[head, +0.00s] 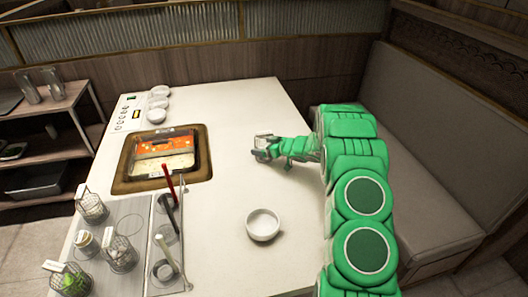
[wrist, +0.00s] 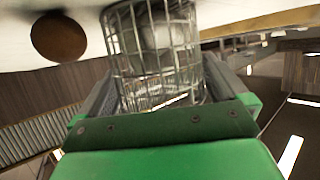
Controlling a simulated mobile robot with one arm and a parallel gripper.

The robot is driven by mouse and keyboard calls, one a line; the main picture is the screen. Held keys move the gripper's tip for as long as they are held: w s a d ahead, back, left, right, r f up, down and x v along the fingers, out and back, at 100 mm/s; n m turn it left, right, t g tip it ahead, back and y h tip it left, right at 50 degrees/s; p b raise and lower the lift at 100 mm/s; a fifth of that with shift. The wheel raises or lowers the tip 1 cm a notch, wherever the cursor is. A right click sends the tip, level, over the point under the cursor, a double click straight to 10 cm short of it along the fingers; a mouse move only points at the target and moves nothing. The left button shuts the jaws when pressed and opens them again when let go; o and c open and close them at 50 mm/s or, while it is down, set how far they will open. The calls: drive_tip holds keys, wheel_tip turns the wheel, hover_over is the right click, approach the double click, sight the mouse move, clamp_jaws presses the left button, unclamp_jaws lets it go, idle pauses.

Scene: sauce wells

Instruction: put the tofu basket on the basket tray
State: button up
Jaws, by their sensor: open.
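The tofu basket, a wire-mesh cylinder with pale pieces inside, shows large between my gripper's fingers in the wrist view (wrist: 155,65). In the head view a small wire basket (head: 264,141) is at the tip of my gripper (head: 262,152), over the white table right of the hot pot. My gripper is open, with one finger on each side of the basket; whether they touch it is hard to tell. The basket's far side and base are partly hidden. The grey basket tray (head: 132,212) is at the table's front left and carries several wire baskets.
The hot pot with red and pale broth (head: 165,150) is set in a brown surround between gripper and tray. Ladles (head: 168,215) stand along the tray's right side. A white bowl (head: 263,224) sits on the front table. Small bowls (head: 157,103) are at the back.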

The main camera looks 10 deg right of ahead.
sight(264, 143)
drive_tip(key=c, duration=1.1)
drive_tip(key=shift+r, duration=0.1)
drive_tip(key=shift+r, duration=0.5)
wheel_tip(264, 143, up, 2)
drive_tip(key=shift+s+r, duration=0.1)
drive_tip(key=shift+r, duration=0.1)
drive_tip(key=s+r, duration=0.4)
drive_tip(key=r, duration=0.1)
drive_tip(key=shift+s+a+r, duration=0.15)
drive_tip(key=shift+s, duration=0.15)
drive_tip(key=s+r, duration=0.1)
drive_tip(key=s, duration=0.2)
drive_tip(key=s+r, duration=0.1)
drive_tip(key=s, duration=0.2)
drive_tip(key=s+r, duration=0.2)
drive_tip(key=s, duration=0.1)
drive_tip(key=shift+a, duration=0.4)
